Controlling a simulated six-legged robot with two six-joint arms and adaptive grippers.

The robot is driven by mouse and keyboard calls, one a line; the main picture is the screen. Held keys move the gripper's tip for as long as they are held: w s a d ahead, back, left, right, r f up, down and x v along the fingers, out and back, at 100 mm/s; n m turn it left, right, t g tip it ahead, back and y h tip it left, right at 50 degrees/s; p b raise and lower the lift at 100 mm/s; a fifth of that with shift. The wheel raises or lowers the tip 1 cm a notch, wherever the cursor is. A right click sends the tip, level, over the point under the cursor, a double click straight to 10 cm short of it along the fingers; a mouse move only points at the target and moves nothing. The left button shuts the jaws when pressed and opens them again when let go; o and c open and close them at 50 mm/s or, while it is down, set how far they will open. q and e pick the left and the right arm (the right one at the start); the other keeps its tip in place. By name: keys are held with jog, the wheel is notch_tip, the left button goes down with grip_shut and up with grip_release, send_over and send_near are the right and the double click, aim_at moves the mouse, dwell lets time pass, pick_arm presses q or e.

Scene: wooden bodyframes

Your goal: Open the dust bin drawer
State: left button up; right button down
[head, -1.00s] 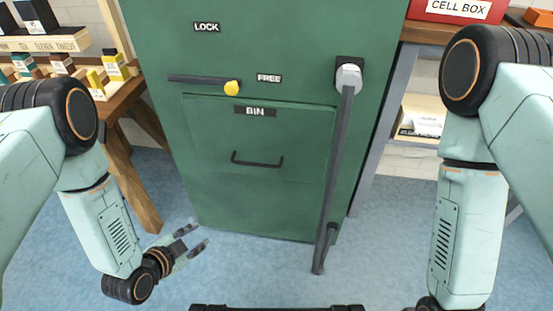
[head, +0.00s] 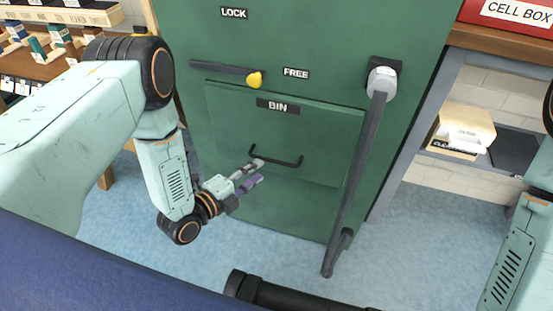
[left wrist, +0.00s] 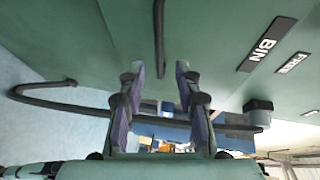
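The green bin drawer (head: 235,125) is the front panel under the BIN label (head: 278,106), and it looks closed. Its dark U-shaped handle (head: 275,157) is low on the panel. My left gripper (head: 257,171) is open, just in front of the handle's left end in the head view. In the left wrist view, the handle (left wrist: 159,35) appears as a dark bar ahead, roughly in line with the gap between the open fingers (left wrist: 160,72). Contact with the handle cannot be told. My right gripper is out of view.
A latch bar with a yellow knob (head: 254,80) lies above the drawer, its knob beside the FREE label (head: 296,73). A long grey lever (head: 358,178) hangs across the cabinet's right side.

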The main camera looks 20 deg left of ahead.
aim_at(273, 160)
pick_arm(q)
jog(key=shift+b+x, duration=1.45)
jog(key=shift+x, duration=2.45)
jog(key=shift+s, duration=0.1)
jog(key=shift+c, duration=0.2)
jog(key=shift+c, duration=0.9)
grip_shut()
